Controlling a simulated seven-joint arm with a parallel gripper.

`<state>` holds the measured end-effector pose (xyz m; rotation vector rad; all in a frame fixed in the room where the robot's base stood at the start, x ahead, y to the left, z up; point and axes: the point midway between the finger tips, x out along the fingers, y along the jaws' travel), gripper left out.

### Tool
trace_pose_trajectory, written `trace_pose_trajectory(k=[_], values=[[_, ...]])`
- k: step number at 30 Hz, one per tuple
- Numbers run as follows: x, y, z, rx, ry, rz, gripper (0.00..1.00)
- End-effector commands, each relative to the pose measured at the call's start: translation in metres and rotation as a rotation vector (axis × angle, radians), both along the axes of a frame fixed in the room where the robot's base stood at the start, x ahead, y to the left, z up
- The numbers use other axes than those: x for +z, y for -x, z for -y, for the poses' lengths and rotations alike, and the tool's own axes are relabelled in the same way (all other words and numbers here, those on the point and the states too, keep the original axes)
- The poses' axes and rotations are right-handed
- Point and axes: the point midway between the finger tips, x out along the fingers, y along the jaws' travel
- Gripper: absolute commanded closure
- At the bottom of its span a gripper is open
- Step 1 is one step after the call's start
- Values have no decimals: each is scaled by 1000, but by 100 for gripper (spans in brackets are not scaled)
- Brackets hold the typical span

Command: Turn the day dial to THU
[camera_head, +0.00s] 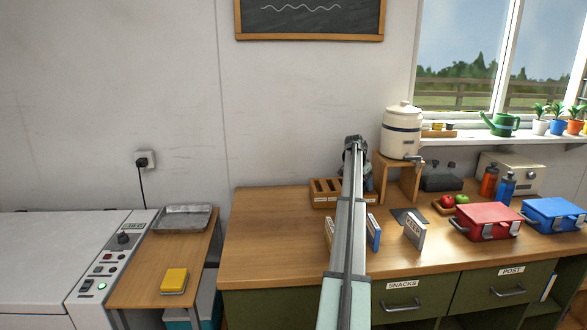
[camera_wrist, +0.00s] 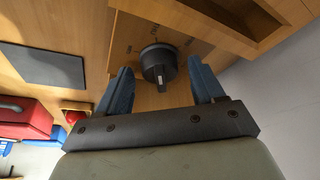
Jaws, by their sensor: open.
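The day dial (camera_wrist: 158,62) is a round black knob with a raised grip bar, on a light wooden face with small dark marks around it. My gripper (camera_wrist: 160,68) is open in the wrist view, with one blue-grey finger on each side of the dial. I see gaps between the fingers and the knob, and cannot tell how deep they reach. In the head view my gripper (camera_head: 358,150) is above the back of the desk, and my arm hides the dial.
A slotted wooden organizer (camera_head: 323,193) stands beside my arm on the desk (camera_head: 270,240). A beige water crock (camera_head: 402,128) sits on a wooden stand (camera_head: 398,183) to the right. A red box (camera_head: 487,221) and a blue box (camera_head: 553,215) stand further right. The desk's left front is clear.

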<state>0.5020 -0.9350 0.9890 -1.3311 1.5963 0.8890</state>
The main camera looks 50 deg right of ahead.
Motion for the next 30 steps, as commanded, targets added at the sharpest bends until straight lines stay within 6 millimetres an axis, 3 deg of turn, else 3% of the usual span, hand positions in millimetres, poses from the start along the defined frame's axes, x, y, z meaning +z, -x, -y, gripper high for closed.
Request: trace_pose_trajectory(k=[30], values=[[0, 5, 2, 830, 0, 1, 32]])
